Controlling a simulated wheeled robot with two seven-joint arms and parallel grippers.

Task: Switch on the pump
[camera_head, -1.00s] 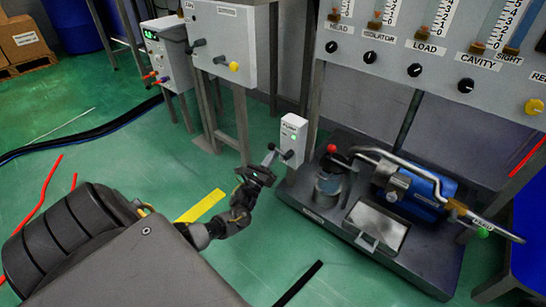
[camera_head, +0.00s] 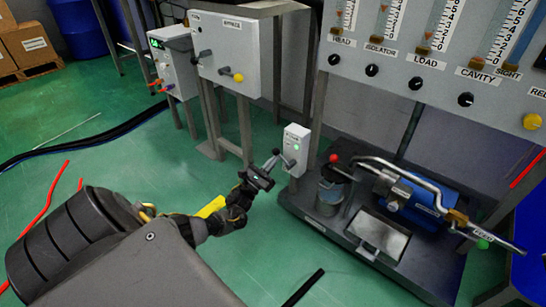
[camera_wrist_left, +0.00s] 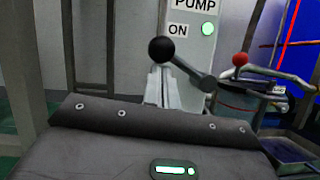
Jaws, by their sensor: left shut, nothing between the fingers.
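The white pump switch box (camera_head: 296,145) stands on a post at the centre of the head view. In the left wrist view the box (camera_wrist_left: 190,15) shows the labels PUMP and ON, with a green lamp (camera_wrist_left: 207,29) lit. Its lever (camera_head: 283,158) has a black ball knob (camera_wrist_left: 161,50) and points up and to the left of its pivot. My left gripper (camera_head: 268,165) is shut and empty, just below and in front of the knob. In the left wrist view the knob partly hides the fingers (camera_wrist_left: 164,86). Whether they touch the lever I cannot tell. My right gripper is out of view.
A blue pump (camera_head: 416,197) with pipes sits on a dark base (camera_head: 310,215) right of the box. A gauge panel (camera_head: 425,75) overhangs it. Grey cabinets (camera_head: 232,55) stand to the left. Cables (camera_head: 90,140) lie on the green floor, which is otherwise mostly clear.

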